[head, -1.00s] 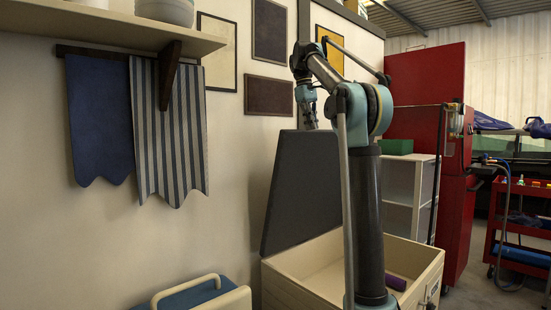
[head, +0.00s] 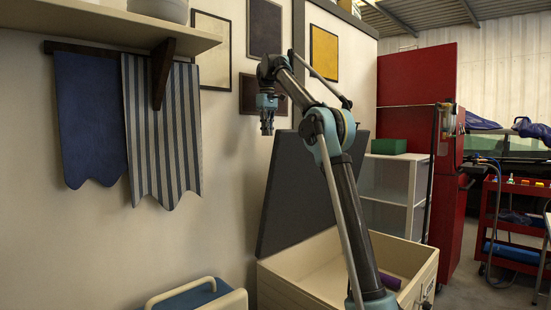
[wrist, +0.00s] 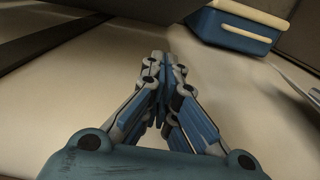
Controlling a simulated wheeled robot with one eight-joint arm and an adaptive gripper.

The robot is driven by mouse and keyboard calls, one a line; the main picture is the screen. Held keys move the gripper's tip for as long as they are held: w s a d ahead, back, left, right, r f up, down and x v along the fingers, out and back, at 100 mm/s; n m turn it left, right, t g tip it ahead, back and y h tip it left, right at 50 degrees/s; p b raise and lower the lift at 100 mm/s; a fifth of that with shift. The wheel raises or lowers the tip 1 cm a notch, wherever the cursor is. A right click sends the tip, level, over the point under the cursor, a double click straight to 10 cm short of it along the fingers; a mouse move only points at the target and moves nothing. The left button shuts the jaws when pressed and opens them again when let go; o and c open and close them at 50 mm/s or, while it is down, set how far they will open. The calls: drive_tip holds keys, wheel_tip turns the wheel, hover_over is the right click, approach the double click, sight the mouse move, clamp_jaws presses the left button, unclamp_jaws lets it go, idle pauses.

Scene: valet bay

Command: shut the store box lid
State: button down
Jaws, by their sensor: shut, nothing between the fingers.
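The store box (head: 290,290) is a cream box standing open against the wall in the head view. Its dark grey lid (head: 307,195) stands up steeply at the back left side, leaning toward the wall. A purple item (head: 390,281) lies inside, partly hidden by my arm. My gripper (head: 267,130) is shut and empty, pointing down, above and left of the lid's top edge in the picture. In the wrist view my gripper (wrist: 160,60) shows its fingertips together, with a dark panel edge close above them that may be the lid.
A blue cooler with a cream handle (head: 195,295) stands left of the box; it also shows in the wrist view (wrist: 235,27). Striped and blue cloths (head: 160,130) hang under a shelf (head: 100,22). A white shelf unit (head: 395,190) and red cabinet (head: 415,90) stand right.

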sight(273, 154)
drive_tip(key=shift+s+d+f, duration=0.45)
drive_tip(key=shift+s+f, duration=0.05)
drive_tip(key=shift+f, duration=1.2)
drive_tip(key=shift+s+d+f, duration=0.45)
drive_tip(key=shift+d+f, duration=0.05)
drive_tip(key=shift+f, duration=1.2)
drive_tip(key=shift+s+d+f, duration=0.45)
drive_tip(key=shift+s+f, duration=0.05)
drive_tip(key=shift+f, duration=1.2)
